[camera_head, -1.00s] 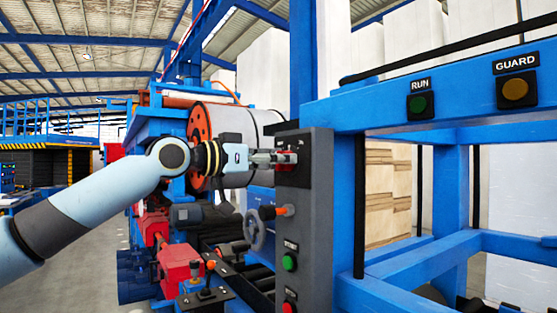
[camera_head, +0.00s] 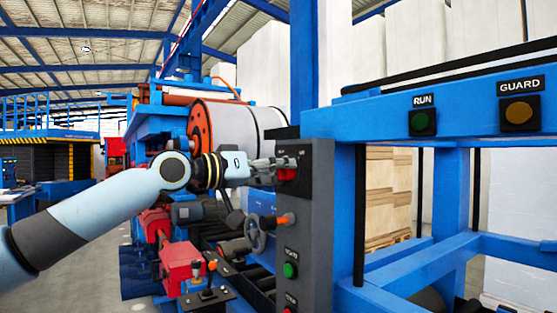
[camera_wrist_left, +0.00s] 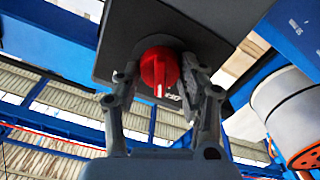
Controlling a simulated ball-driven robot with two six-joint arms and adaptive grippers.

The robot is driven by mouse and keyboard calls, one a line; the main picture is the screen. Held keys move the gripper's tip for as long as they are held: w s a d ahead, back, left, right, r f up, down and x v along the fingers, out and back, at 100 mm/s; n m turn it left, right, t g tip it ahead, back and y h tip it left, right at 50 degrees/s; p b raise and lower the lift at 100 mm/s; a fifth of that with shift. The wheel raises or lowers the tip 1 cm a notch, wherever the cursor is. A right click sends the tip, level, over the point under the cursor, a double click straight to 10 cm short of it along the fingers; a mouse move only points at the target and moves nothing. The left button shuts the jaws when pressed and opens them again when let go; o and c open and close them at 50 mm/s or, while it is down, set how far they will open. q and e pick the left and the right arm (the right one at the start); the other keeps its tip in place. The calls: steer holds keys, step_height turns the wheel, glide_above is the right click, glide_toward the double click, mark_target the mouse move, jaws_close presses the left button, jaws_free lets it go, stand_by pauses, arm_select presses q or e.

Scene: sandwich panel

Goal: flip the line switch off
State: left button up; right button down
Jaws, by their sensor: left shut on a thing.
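The line switch (camera_head: 287,174) is a red rotary knob near the top of a dark grey control box. It shows large in the left wrist view (camera_wrist_left: 158,70), with a white mark on its face. My left gripper (camera_head: 280,170) reaches it from the left. In the left wrist view my left gripper (camera_wrist_left: 160,84) has a finger on each side of the knob and is shut on it. My right gripper is in neither view.
Below the knob on the same box are an orange-tipped lever (camera_head: 283,219), a green start button (camera_head: 290,270) and a red button (camera_head: 290,309). A blue frame (camera_head: 380,116) to the right carries RUN and GUARD lamps. A large roll (camera_head: 235,128) stands behind.

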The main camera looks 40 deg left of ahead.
arm_select(q)
steer(key=shift+n+p, duration=0.75)
steer(key=shift+n, duration=0.45)
steer(key=shift+n+p, duration=0.5)
steer(key=shift+n, duration=0.3)
steer(key=shift+f, duration=0.1)
steer(key=o, duration=1.2)
steer(key=shift+a, duration=0.1)
steer(key=shift+c, duration=0.2)
step_height(320, 180, up, 10)
steer(key=shift+w, duration=0.1)
